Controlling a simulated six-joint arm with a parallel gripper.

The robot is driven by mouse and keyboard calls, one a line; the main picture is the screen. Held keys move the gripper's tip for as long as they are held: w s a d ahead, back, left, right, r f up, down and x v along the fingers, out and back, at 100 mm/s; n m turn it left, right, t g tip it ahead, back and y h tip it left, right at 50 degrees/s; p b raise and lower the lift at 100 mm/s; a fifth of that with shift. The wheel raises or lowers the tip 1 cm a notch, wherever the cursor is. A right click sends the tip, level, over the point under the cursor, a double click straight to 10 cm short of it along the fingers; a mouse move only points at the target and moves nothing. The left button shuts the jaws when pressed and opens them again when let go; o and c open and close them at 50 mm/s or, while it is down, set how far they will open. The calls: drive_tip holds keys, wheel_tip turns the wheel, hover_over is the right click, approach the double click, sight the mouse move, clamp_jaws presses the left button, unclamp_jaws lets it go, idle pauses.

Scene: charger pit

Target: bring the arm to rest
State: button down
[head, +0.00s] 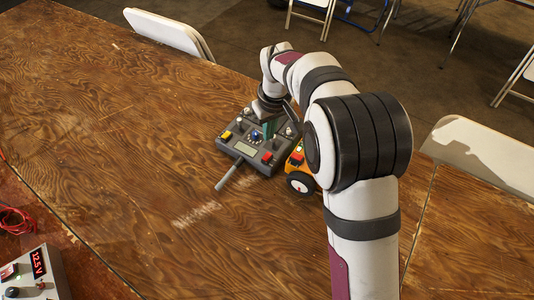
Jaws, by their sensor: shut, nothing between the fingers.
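My arm reaches out from the lower right over the wooden table (120,140). My gripper (267,132) points down at a dark grey control box (240,150) with yellow, red and blue controls. The gripper is shut with nothing held. Its fingertips are small and partly hidden here, and I cannot tell whether they touch the box. A grey handle or bar (234,175) sticks out from the box's front edge over the table.
An orange wheeled vehicle (295,160) stands right beside the box, partly behind my arm. A power supply (36,272) with a red 12.5 V display and red cables (15,220) sit at lower left. Folding chairs (170,32) stand around the table. The table's left side is clear.

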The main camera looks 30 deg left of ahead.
drive_tip(key=shift+r, duration=0.2)
drive_tip(key=s+d+r+m, duration=0.4)
drive_tip(key=d, duration=0.4)
drive_tip(key=s+d+r+m, duration=0.3)
drive_tip(key=d, duration=0.6)
drive_tip(key=s+d+r+m, duration=0.4)
drive_tip(key=d, duration=0.4)
drive_tip(key=s+d+f+m, duration=0.1)
drive_tip(key=s+d+m, duration=0.2)
drive_tip(key=s, duration=0.3)
drive_tip(key=s+d+f+m+g, duration=0.1)
drive_tip(key=s+d+m, duration=0.2)
drive_tip(key=s, duration=0.4)
drive_tip(key=shift+d+f+m, duration=0.25)
drive_tip(key=shift+f+m, duration=0.05)
drive_tip(key=shift+f, duration=0.1)
